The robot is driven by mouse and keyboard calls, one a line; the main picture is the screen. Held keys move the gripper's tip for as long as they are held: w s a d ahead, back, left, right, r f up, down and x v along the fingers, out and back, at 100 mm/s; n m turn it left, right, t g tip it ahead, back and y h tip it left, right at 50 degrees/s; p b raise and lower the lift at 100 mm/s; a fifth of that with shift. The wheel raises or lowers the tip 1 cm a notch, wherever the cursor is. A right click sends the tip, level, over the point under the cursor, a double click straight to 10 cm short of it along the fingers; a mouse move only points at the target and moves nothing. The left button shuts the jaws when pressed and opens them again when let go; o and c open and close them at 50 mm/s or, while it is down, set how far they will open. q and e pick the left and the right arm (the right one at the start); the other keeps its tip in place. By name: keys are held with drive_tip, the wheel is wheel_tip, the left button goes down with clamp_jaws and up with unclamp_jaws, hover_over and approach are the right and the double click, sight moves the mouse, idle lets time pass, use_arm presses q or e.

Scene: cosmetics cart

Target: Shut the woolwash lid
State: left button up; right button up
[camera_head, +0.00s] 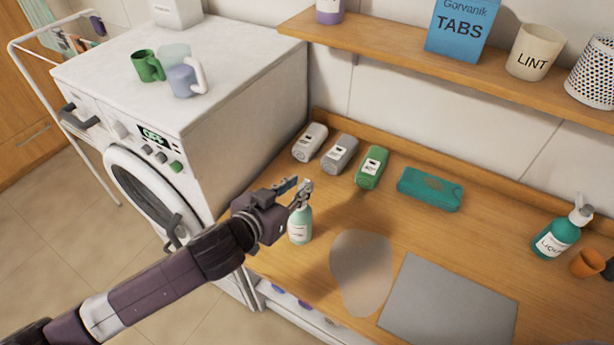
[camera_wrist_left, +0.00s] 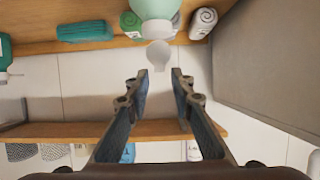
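A small pale green bottle (camera_head: 300,226) with a white label stands upright near the left front of the wooden counter; I take it for the woolwash. In the left wrist view the bottle (camera_wrist_left: 156,8) hangs at the top edge, with a pale cap (camera_wrist_left: 157,29) and a round whitish flap, the lid (camera_wrist_left: 159,54), standing out from the cap. My left gripper (camera_head: 297,188) is at the bottle's top in the head view. In the wrist view its fingers (camera_wrist_left: 160,76) are apart, with the lid just beyond the gap between the tips. Contact is not clear. My right gripper is out of view.
A washing machine (camera_head: 240,62) stands left of the counter. White, grey and green rolled items (camera_head: 372,168) and a teal pack (camera_head: 430,188) lie behind the bottle. A grey mat (camera_head: 450,305) and a pump bottle (camera_head: 556,240) are to the right. A shelf (camera_head: 390,60) runs above.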

sight(307, 180)
use_arm(q)
drive_tip(key=shift+p+x, duration=0.55)
drive_tip(key=shift+x, duration=1.8)
